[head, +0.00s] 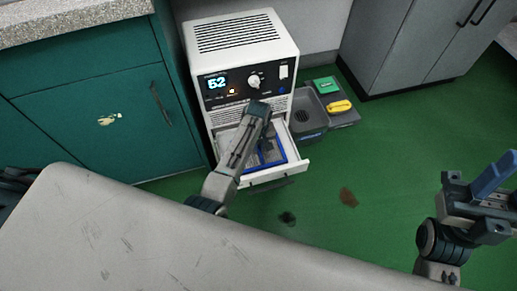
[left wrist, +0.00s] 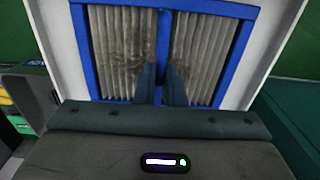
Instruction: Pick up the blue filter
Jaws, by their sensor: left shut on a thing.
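The blue filter (head: 265,166) lies in the pulled-out drawer (head: 303,166) of the white machine (head: 238,45). In the left wrist view the filter (left wrist: 86,50) has a blue frame with a middle bar and dirty, pleated grey panels. My left gripper (head: 265,148) reaches down into the drawer and hides part of the filter. In the left wrist view, the left gripper's fingers (left wrist: 161,84) are shut on the filter's middle bar. My right gripper (head: 495,175) is at the right edge, away from the machine; its opening is unclear.
A grey bin (head: 308,122) and a dark tray (head: 348,117) with green and yellow items stand right of the machine. A green cabinet (head: 75,120) is at left, a grey cabinet (head: 415,45) at back right. Dark stains mark the otherwise open green floor.

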